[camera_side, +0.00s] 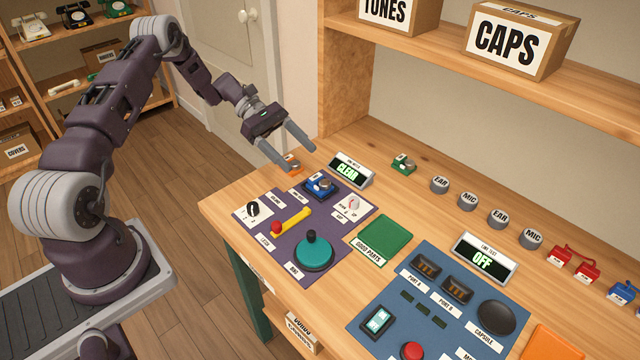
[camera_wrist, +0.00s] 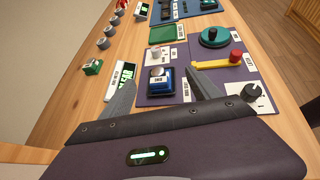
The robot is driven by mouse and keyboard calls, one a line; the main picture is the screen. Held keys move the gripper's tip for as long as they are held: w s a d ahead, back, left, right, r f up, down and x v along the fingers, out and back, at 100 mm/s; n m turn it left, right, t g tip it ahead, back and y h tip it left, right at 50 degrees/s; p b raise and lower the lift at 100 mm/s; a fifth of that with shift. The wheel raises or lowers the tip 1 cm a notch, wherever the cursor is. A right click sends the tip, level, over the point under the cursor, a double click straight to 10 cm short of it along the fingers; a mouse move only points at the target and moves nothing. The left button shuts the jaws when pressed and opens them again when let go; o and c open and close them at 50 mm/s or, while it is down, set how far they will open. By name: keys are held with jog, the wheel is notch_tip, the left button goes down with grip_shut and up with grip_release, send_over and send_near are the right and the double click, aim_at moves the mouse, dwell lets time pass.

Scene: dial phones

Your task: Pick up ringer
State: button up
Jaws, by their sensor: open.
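My gripper (camera_side: 302,159) is open and empty, above the back left of the workbench. Small ringer-like blocks with silver tops are in view. An orange one (camera_side: 293,161) shows beside my near fingertip in the side view; whether it touches the finger I cannot tell. I do not make it out in the wrist view. A blue one (camera_side: 320,186) sits on the purple panel; in the wrist view it (camera_wrist: 161,84) appears between and beyond my fingertips (camera_wrist: 160,80). A green one (camera_side: 403,163) stands on the wood behind; it also shows in the wrist view (camera_wrist: 92,67).
A display (camera_side: 351,170) reading CLEAR stands behind the purple panel (camera_side: 272,247), near my fingers. The panel carries a yellow lever (camera_side: 292,221) and a teal knob (camera_side: 313,252). A green GOOD PARTS tray (camera_side: 384,240) lies to the right. Labelled cylinders (camera_side: 469,201) line the back.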

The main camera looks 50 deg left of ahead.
aim_at(319, 179)
jog(key=shift+n, duration=0.3)
jog(key=x, duration=0.2)
jog(key=f+x, duration=0.1)
jog(key=x, duration=0.2)
jog(key=a+x, duration=0.1)
jog(key=x, duration=0.1)
jog(key=shift+w+d+f, duration=0.2)
jog(key=shift+w+f, duration=0.1)
grip_shut()
